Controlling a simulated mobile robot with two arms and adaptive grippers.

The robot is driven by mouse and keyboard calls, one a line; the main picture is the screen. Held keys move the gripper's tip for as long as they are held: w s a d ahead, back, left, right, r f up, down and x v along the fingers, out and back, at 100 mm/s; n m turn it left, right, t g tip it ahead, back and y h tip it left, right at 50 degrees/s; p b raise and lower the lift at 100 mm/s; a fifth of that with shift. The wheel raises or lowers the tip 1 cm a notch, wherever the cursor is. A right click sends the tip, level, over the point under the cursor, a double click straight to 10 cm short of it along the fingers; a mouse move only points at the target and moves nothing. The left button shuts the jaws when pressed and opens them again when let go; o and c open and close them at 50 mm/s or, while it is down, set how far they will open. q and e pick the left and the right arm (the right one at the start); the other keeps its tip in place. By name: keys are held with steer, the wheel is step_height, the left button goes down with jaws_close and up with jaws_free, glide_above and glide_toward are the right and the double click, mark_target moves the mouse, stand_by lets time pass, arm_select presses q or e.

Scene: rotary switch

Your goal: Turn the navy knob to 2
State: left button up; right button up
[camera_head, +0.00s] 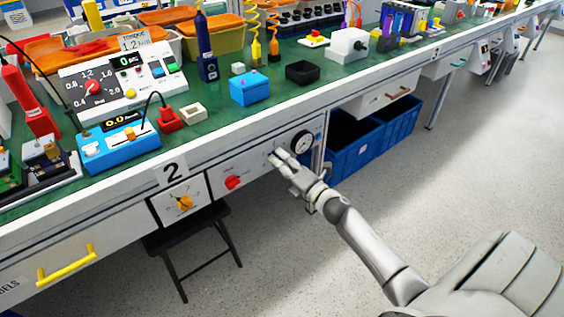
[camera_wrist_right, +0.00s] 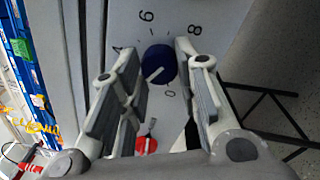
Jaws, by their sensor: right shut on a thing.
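The navy knob (camera_wrist_right: 158,65) sits on a pale panel in the right wrist view, between the two fingers of my right gripper (camera_wrist_right: 157,80). Its white pointer line slants toward the lower left of that view. A 0 shows below the knob, a 6 or 9 above it and an 8 at upper right. I cannot read a 2 beside it; the fingers cover part of the scale. In the head view my right gripper (camera_head: 277,156) is at the bench front, shut on the knob, which it hides there. My left gripper is not in view.
On the bench front, a red knob (camera_head: 233,182) and an orange knob (camera_head: 184,203) are left of my right gripper. Blue bins (camera_head: 358,150) stand under the bench. A black stool (camera_head: 190,240) stands below.

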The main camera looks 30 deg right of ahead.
steer(key=shift+a+f, duration=0.1)
steer(key=o, duration=1)
steer(key=shift+s, duration=0.1)
steer(key=s, duration=0.4)
steer(key=s+d, duration=0.1)
steer(key=s, duration=0.6)
steer(key=shift+s+d+f, duration=0.15)
steer(key=shift+s+f, duration=0.05)
steer(key=shift+s, duration=0.2)
